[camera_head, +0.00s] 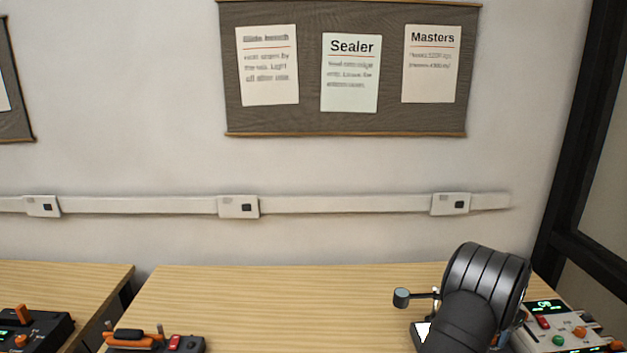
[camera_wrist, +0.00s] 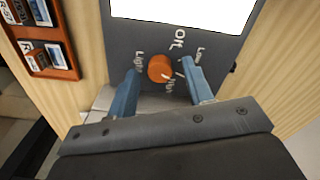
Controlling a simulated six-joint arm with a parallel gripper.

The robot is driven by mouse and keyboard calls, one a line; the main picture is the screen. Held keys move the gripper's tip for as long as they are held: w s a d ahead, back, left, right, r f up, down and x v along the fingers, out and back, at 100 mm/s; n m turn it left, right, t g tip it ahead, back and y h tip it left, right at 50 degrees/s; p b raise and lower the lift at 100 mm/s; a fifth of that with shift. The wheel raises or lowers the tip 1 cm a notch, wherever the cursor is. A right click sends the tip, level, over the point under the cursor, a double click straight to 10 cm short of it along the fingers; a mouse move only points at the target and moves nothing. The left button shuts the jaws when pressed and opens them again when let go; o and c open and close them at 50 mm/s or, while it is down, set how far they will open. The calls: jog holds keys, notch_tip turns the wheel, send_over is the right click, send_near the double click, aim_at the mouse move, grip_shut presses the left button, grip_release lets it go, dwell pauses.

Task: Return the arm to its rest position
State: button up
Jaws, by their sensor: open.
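My gripper (camera_wrist: 161,72) shows in the wrist view with its two blue fingers apart. Between and just beyond the fingertips is an orange knob (camera_wrist: 158,68) on a dark panel (camera_wrist: 215,45), with gaps visible on both sides of it. The panel has white lettering, including "Off", and a bright white lit area (camera_wrist: 185,8) at the top. Nothing is held. In the head view my dark arm bends down over the right part of the table and hides the gripper and most of the dark lit device (camera_head: 418,338).
An orange-brown tray (camera_wrist: 66,72) with small labelled items lies beside the panel. In the head view, a device with an orange lever (camera_head: 140,338) stands front left. A pale control box (camera_head: 560,335) stands right of my arm. The wooden table (camera_head: 270,300) is clear between them.

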dwell(0.4)
notch_tip(320, 180, up, 18)
notch_tip(320, 180, down, 18)
jog(key=shift+f, duration=0.1)
jog(key=shift+n, duration=0.3)
jog(key=n, duration=0.7)
jog(key=shift+n, duration=0.4)
jog(key=n, duration=0.8)
